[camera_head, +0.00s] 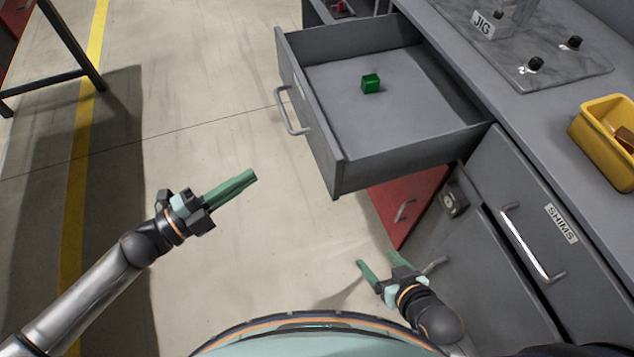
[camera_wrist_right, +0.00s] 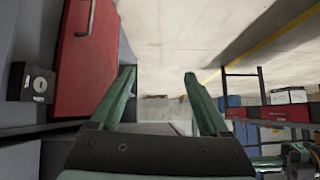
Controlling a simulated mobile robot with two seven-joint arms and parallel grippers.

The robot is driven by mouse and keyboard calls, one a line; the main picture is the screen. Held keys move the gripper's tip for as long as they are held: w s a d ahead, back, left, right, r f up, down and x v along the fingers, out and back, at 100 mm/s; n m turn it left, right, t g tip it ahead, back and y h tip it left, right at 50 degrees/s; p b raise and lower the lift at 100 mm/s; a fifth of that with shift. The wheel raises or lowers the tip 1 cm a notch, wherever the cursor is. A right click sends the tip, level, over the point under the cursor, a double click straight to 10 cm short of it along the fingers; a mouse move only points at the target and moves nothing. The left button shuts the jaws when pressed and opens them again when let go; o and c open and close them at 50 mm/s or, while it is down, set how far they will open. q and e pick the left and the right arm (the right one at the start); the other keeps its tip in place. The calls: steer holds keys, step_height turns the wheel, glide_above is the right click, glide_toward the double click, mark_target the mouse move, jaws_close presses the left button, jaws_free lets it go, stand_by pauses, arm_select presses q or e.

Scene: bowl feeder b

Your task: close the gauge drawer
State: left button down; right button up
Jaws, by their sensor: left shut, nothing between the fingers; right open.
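A grey drawer (camera_head: 345,158) stands pulled out of the grey workbench in the head view, with a bar handle (camera_head: 291,112) on its front face. A small green cube (camera_head: 371,83) lies on its floor.
A shut drawer labelled SHIMS (camera_head: 562,222) is at the right. A red panel with a handle (camera_head: 408,205) is below the open drawer. A yellow bin (camera_head: 603,148) and a marble plate (camera_head: 545,50) with a JIG block stand on the bench top.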

arm_select(q)
steer(key=f+m+g+h, duration=0.1)
steer(key=m+g, duration=0.2)
steer(key=m, duration=0.1)
steer(key=m+g, duration=0.3)
glide_toward(328, 169)
steer(key=shift+h, duration=0.4)
steer(key=x, duration=0.4)
steer(key=f+x, duration=0.1)
steer(key=x, duration=0.1)
steer(key=shift+w, duration=0.15)
steer(key=shift+w+d, duration=0.1)
steer(key=shift+d, duration=0.25)
steer(key=shift+d, duration=0.1)
